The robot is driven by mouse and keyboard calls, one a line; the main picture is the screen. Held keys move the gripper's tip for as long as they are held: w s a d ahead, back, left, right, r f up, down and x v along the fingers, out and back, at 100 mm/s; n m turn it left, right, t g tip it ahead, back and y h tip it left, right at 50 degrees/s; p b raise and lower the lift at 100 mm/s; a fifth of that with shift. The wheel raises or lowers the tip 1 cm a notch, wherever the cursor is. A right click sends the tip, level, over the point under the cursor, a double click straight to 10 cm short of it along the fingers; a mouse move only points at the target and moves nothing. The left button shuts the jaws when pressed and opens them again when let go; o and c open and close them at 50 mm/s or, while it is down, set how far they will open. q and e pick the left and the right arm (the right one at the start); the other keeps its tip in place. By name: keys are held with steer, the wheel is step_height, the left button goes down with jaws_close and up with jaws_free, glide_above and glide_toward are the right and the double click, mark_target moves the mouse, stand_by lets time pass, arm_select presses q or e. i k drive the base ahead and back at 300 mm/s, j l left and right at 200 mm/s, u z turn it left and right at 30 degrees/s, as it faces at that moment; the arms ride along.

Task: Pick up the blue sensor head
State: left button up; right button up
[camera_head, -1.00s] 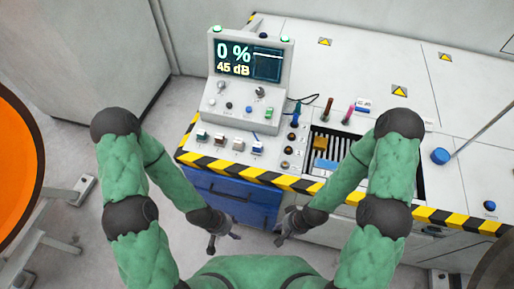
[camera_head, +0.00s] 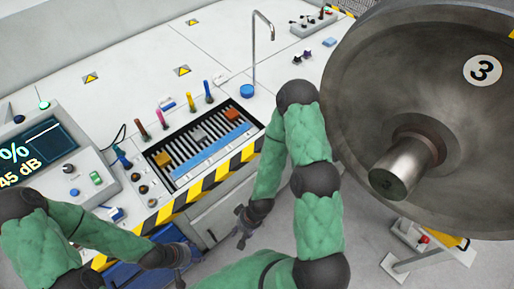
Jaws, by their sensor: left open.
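Several blue things show, and I cannot tell for sure which is the sensor head. A round blue cap (camera_head: 247,90) stands on the white bench top by a thin bent metal rod. A small blue block (camera_head: 166,105) lies behind the slotted tray, and another blue piece (camera_head: 329,42) is at the far right of the bench. A long blue bar (camera_head: 213,149) lies in the tray. My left gripper (camera_head: 183,268) is open and empty, low in front of the bench. My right gripper (camera_head: 241,229) looks open and empty, before the bench's front edge, apart from all these pieces.
The slotted tray (camera_head: 184,149) also holds an orange block (camera_head: 162,159) and a grey block; coloured pegs stand behind it. A control console (camera_head: 62,160) is at left. A large grey wheel (camera_head: 440,120) marked 3 fills the right side.

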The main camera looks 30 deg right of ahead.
mark_target(115, 214)
steer(key=z, duration=0.45)
steer(key=u, duration=1.45)
steer(key=l+u, duration=0.2)
